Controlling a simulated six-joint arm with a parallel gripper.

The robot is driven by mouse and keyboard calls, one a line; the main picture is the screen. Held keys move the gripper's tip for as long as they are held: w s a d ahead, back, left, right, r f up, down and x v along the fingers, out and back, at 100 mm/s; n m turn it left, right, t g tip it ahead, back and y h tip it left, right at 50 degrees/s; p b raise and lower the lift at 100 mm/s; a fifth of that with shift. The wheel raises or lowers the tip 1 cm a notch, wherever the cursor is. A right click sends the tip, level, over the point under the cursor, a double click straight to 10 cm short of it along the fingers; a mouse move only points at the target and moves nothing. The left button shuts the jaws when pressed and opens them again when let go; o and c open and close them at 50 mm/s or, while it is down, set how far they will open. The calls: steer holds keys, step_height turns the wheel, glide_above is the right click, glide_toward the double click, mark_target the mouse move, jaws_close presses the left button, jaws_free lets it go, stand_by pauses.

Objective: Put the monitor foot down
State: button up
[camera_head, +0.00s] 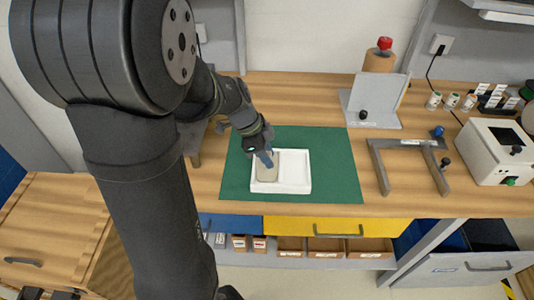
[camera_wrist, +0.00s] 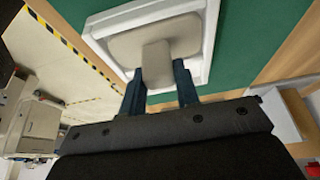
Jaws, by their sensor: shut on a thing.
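The monitor foot (camera_head: 268,174) is a beige plate with rounded corners and a short post. In the wrist view the foot (camera_wrist: 187,36) has its post between my two blue fingers. My gripper (camera_head: 265,159) is shut on this post; its fingers also show in the wrist view (camera_wrist: 160,88). My gripper hides part of the foot in the head view.
The tray lies on a green mat (camera_head: 340,180) on a wooden bench (camera_head: 300,90). To the right are a grey U-shaped frame (camera_head: 380,172), a grey angled stand (camera_head: 385,95) and a white box-shaped device (camera_head: 490,150). The mat around the tray is clear.

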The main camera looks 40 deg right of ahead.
steer(key=shift+f, duration=0.2)
steer(key=o, duration=1.1)
steer(key=shift+r, duration=0.45)
steer(key=v, duration=1.1)
steer(key=shift+w+a+r, duration=0.1)
steer(key=shift+r, duration=0.15)
